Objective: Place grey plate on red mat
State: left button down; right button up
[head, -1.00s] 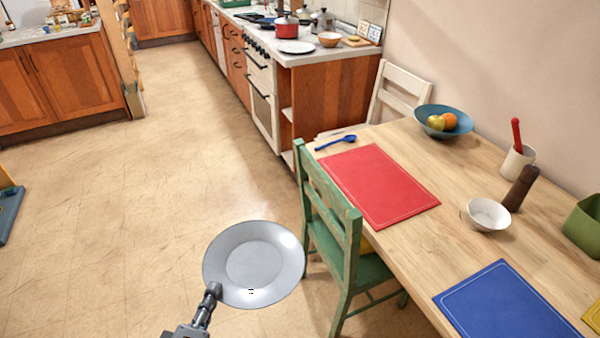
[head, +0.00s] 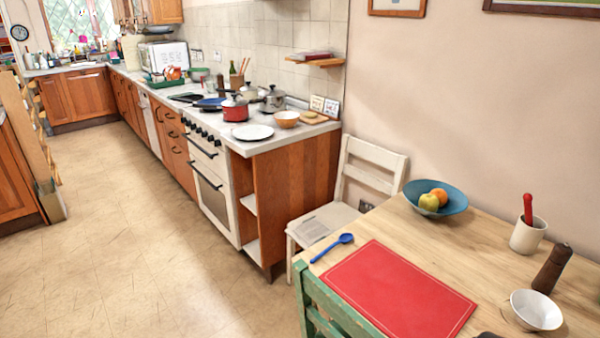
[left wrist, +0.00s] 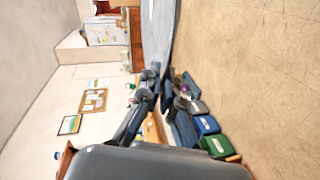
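The red mat (head: 400,290) lies flat on the wooden table at the lower right of the head view, with nothing on it. The grey plate (left wrist: 158,32) shows nearly edge-on in the left wrist view, running up out of the top of the picture. My left gripper (left wrist: 152,78) is shut on the plate's rim. Neither the plate nor my left gripper shows in the head view now. I cannot make out my right gripper in either view.
A green chair (head: 330,305) stands at the table's near side, a white chair (head: 365,185) at its far end. On the table are a blue spoon (head: 332,248), a blue fruit bowl (head: 450,199), a white bowl (head: 537,310), a pepper mill (head: 552,268) and a utensil cup (head: 528,236).

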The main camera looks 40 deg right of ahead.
aim_at(396, 290)
jog(key=i, duration=1.9)
jog(key=i+z, duration=0.3)
jog(key=i+j+z, duration=0.25)
jog(key=i, duration=0.25)
jog(key=i+j+z, duration=0.3)
jog(key=l+z, duration=0.1)
jog(key=z, duration=3.8)
jog(key=i, duration=0.45)
